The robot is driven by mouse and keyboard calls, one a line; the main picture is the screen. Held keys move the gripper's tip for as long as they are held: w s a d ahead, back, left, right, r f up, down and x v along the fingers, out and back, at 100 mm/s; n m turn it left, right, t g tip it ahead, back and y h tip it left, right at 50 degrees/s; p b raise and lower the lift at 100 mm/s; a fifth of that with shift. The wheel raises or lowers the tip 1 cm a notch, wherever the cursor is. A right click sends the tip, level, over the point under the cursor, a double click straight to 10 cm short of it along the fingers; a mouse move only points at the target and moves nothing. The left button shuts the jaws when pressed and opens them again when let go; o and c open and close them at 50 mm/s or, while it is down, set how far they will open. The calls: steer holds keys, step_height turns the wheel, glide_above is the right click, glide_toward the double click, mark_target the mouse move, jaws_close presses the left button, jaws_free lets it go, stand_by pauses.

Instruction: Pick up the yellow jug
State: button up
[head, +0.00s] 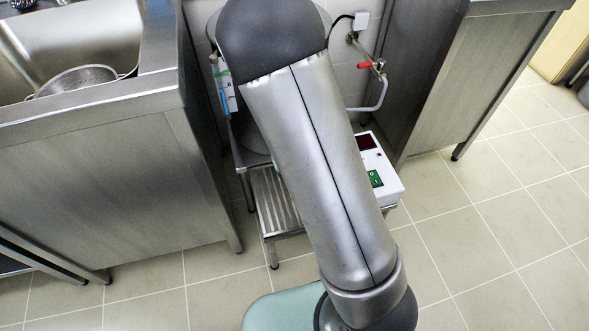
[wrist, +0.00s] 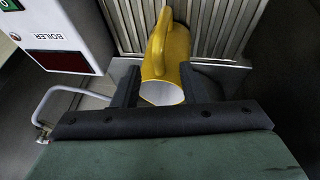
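The yellow jug (wrist: 172,50) shows in the wrist view, just past and between the fingertips of my gripper (wrist: 159,72). Its handle is toward the upper left, and its pale open mouth faces the camera. The two dark fingers are spread apart, one on each side of the jug's mouth. The right finger overlaps the jug's edge in the picture. I cannot tell whether either finger touches it. In the head view my arm covers the middle, and neither the jug nor my gripper can be seen.
A ribbed metal stand (head: 275,203) is beside a white boiler box (head: 378,172), which also shows in the wrist view (wrist: 68,30). A bent white pipe (wrist: 75,92) runs near the left finger. Steel counters (head: 110,170) flank the gap. Tiled floor is open at right.

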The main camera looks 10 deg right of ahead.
steer(key=b+x, duration=0.2)
steer(key=x, duration=0.2)
steer(key=shift+d+f, duration=0.1)
steer(key=shift+f, duration=0.3)
steer(key=shift+r, duration=0.1)
jaws_close()
stand_by(0.9)
